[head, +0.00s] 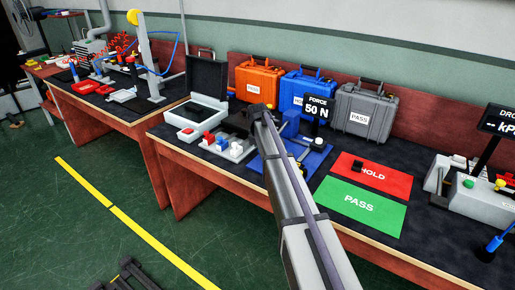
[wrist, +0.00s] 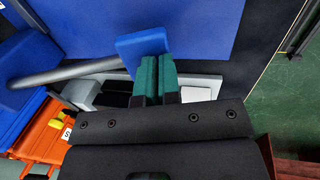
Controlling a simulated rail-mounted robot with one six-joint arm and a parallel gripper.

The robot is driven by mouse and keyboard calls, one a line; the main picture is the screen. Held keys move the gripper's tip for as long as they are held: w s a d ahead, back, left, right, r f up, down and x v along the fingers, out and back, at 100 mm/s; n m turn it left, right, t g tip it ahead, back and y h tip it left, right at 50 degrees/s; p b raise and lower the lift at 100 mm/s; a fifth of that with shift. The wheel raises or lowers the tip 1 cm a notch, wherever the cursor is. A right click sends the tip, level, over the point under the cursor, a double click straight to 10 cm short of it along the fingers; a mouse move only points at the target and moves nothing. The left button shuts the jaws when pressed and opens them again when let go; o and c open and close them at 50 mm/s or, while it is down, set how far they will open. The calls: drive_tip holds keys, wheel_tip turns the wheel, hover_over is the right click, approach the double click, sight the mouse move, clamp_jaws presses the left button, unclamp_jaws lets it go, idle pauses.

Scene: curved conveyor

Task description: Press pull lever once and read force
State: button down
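The pull lever shows in the wrist view as a grey rod (wrist: 75,72) with a flat blue handle (wrist: 143,45) at its end. The rod runs from a blue body (wrist: 28,72) at the left. My gripper (wrist: 155,78) has its two green fingertips almost together, with only a thin dark line between them. The tips lie right at the lower edge of the blue handle; I cannot tell whether they touch it. In the head view my arm hides much of the lever area. The force display (head: 318,108) reads 50 N.
Orange (head: 258,82), blue (head: 303,94) and grey (head: 366,112) cases stand at the back. A red HOLD mat (head: 388,182) bears a small dark block (head: 358,165), beside a green PASS mat (head: 355,208).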

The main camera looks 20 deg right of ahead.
drive_tip(key=shift+s+d+f, duration=0.15)
drive_tip(key=shift+d, duration=0.05)
drive_tip(key=shift+r+p, duration=0.4)
drive_tip(key=shift+p, duration=0.15)
drive_tip(key=a+p+v, duration=0.1)
drive_tip(key=p+v, duration=1.2)
drive_tip(key=shift+s+r, duration=0.15)
drive_tip(key=shift+s, duration=0.05)
drive_tip(key=shift+a, duration=0.15)
